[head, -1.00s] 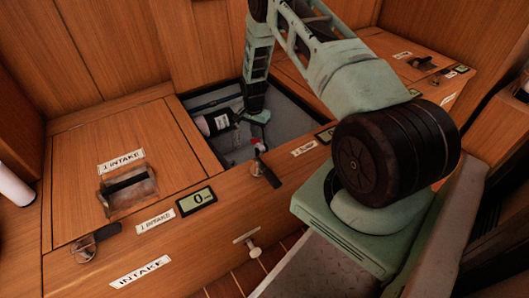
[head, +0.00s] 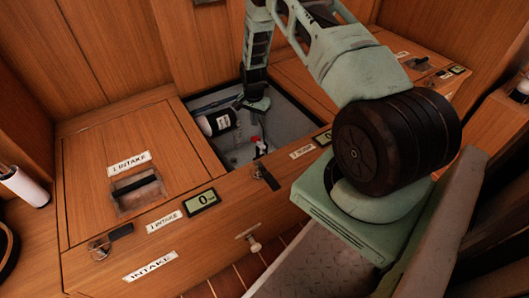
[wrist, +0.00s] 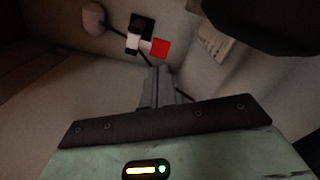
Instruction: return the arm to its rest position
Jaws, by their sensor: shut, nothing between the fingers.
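My arm (head: 345,60) reaches from its base at the right over to an open compartment (head: 290,115) in the wooden bench. My gripper (head: 256,103) hangs at the compartment's mouth, beside a dark cylinder with a white label (head: 219,122). In the wrist view its narrow fingers (wrist: 160,84) are together with nothing between them. Beyond the fingertips is a small red, white and black fitting (wrist: 150,45), apart from them as far as I can tell.
A closed lid marked INTAKE (head: 90,200) lies left of the opening. A small display (head: 201,202), latches and a pull knob (head: 253,245) line the front. A dark shape (wrist: 265,20) fills the wrist view's upper right. Wooden walls stand close behind.

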